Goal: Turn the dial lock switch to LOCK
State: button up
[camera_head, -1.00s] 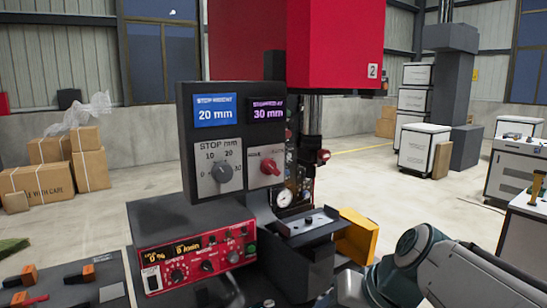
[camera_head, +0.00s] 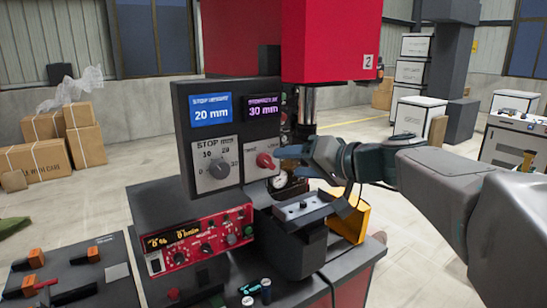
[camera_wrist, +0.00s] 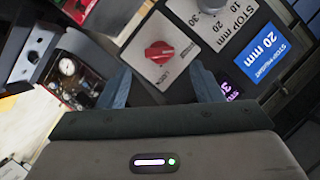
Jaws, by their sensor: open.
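The dial lock switch is a red knob (camera_head: 265,160) on a pale plate at the right of the dark upright panel (camera_head: 184,135). Its small labels are too blurred to read surely. The red knob also shows in the wrist view (camera_wrist: 158,52), beyond my fingertips and roughly centred between them. My gripper (camera_head: 284,153) is open and empty, just right of and in front of the knob. In the wrist view its two blue-grey fingers (camera_wrist: 162,80) are spread, with the knob's plate between them. I see no contact with the knob.
A grey STOP dial (camera_head: 219,169) is left of the red knob, below a blue 20 mm display (camera_head: 211,109) and a purple 30 mm display (camera_head: 263,106). A red control box (camera_head: 198,240) is below. A gauge (camera_head: 278,181) sits close under my gripper.

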aim_at(270, 164)
jog(key=p+x, duration=0.1)
jog(key=x, duration=0.5)
jog(key=shift+w+a+f, duration=0.15)
jog(key=shift+a, duration=0.1)
jog(key=c, duration=1)
